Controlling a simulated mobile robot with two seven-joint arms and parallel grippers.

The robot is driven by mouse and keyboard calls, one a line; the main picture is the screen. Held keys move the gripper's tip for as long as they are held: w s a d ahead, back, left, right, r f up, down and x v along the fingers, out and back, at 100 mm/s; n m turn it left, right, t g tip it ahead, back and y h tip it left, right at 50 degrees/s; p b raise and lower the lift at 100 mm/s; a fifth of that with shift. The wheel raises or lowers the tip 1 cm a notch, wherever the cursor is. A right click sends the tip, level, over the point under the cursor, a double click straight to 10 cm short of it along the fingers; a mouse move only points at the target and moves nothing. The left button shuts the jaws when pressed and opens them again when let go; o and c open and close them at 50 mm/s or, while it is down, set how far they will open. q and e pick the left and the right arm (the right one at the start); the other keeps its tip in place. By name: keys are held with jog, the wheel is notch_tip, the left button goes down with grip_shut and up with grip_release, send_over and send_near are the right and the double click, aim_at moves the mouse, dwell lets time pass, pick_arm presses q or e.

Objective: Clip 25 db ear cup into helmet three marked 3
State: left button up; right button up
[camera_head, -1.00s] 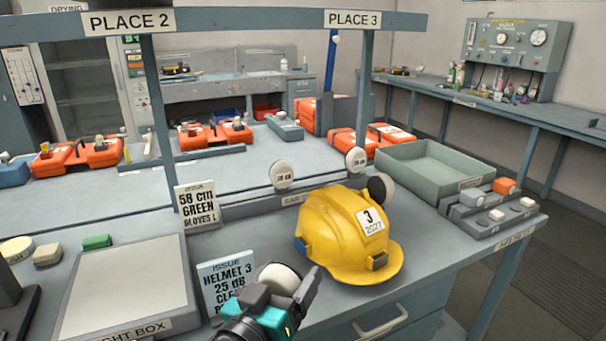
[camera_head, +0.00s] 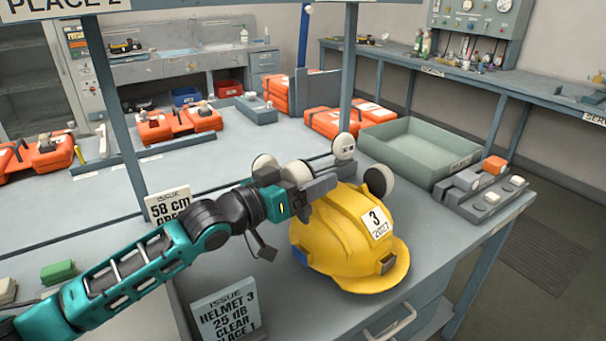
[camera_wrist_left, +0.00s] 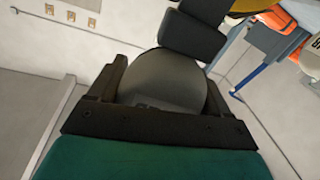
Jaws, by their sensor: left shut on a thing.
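The yellow helmet (camera_head: 335,235) marked 3 sits on the bench below the place sign post. My left gripper (camera_head: 318,188) reaches in over the helmet's far left side. It is shut on an ear cup (camera_head: 297,173), pale in the head view; the wrist view shows a dark grey round ear cup (camera_wrist_left: 165,85) between the fingers. Its dB marking is not readable. Another dark and white ear cup (camera_head: 379,180) shows at the helmet's far right edge; whether it is attached cannot be told. My right gripper is not in view.
Two more pale cups stand behind, one left (camera_head: 265,166) and one right (camera_head: 344,146). An issue card (camera_head: 226,308) reads helmet 3, 25 dB, clear. A green-grey tray (camera_head: 420,152) and a switch block (camera_head: 485,195) lie to the right.

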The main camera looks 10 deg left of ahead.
pick_arm(q)
jog(key=shift+s, duration=0.1)
jog(key=shift+f+b, duration=1.75)
jog(key=shift+f, duration=1.1)
jog(key=shift+p, duration=0.75)
jog(key=shift+f+b, duration=1.2)
jog(key=shift+f, duration=0.75)
jog(key=o, duration=0.8)
jog(key=shift+o, duration=1.2)
jog(key=shift+f, duration=0.1)
